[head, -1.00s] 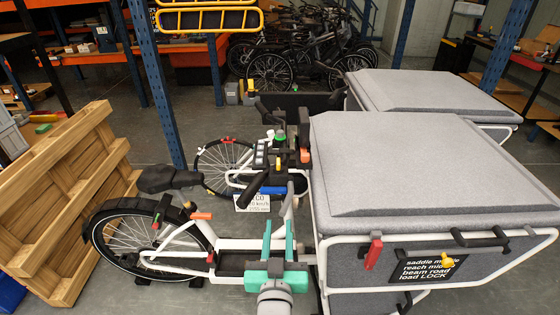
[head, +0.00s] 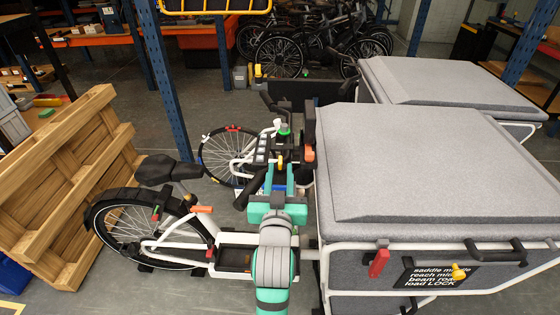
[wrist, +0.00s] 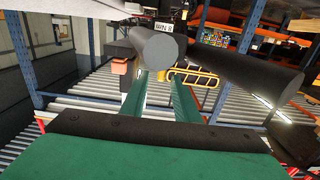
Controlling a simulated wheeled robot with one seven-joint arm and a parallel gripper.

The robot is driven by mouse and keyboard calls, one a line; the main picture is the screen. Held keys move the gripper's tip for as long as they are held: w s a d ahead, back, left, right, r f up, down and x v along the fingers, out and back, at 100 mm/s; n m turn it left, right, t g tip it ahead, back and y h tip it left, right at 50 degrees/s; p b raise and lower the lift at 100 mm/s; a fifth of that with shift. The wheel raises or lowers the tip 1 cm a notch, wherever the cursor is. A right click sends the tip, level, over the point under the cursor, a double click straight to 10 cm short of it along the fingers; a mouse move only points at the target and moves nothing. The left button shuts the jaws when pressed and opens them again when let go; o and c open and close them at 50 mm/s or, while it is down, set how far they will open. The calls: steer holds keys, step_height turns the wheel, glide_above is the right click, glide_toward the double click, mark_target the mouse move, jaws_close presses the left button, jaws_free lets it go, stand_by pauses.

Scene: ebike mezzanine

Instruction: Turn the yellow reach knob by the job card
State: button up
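The cargo bike's handlebar area (head: 262,150) is at mid-picture in the head view. A small yellow knob (head: 280,161) shows there, just beyond my gripper; I take it for the reach knob. The black job card (head: 436,277) with white text, including a "reach" line, is on the grey box's near side. My gripper (head: 281,183) reaches in from below, short of the yellow knob in the picture. In the wrist view its green fingers (wrist: 160,100) stand apart with nothing visible gripped. A dark grip's round grey end (wrist: 157,48) appears beyond them. Contact cannot be told.
The grey-lidded cargo box (head: 420,160) stands close on the right. Another yellow knob (head: 459,271) and a red lever (head: 379,262) are on its near side. The saddle (head: 168,169) and a wooden pallet (head: 75,185) are left. Dark handlebar grips (wrist: 240,75) flank the fingers.

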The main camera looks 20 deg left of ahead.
mark_target(280, 166)
steer(key=shift+x, duration=2.5)
steer(key=shift+s+a, duration=0.1)
jaws_close()
